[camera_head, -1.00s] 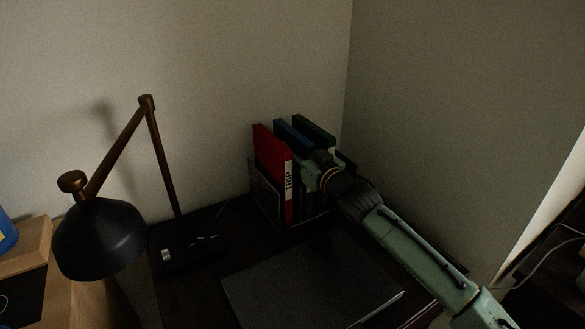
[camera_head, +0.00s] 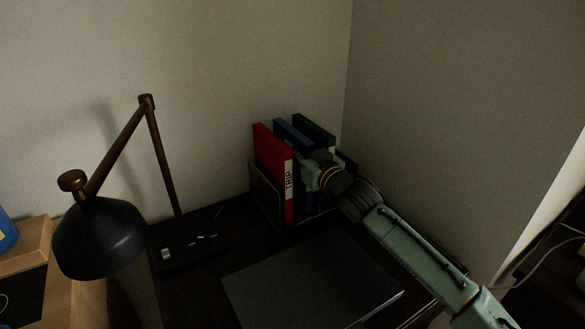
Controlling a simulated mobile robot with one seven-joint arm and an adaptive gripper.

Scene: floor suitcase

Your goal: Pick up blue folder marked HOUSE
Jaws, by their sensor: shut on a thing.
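The blue folder (camera_head: 291,131) stands upright in a dark holder on the desk, between a red folder and a green folder. Its spine and any label are hidden by my gripper and the red folder. My gripper (camera_head: 312,165) is at the front of the folders, over the blue one's spine side. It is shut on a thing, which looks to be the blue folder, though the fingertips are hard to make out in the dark.
The red folder marked TRIP (camera_head: 273,172) is just left and the green folder (camera_head: 315,128) just right. A dark flat laptop-like slab (camera_head: 312,281) lies in front. A desk lamp (camera_head: 100,238) stands at left. Walls close in behind and right.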

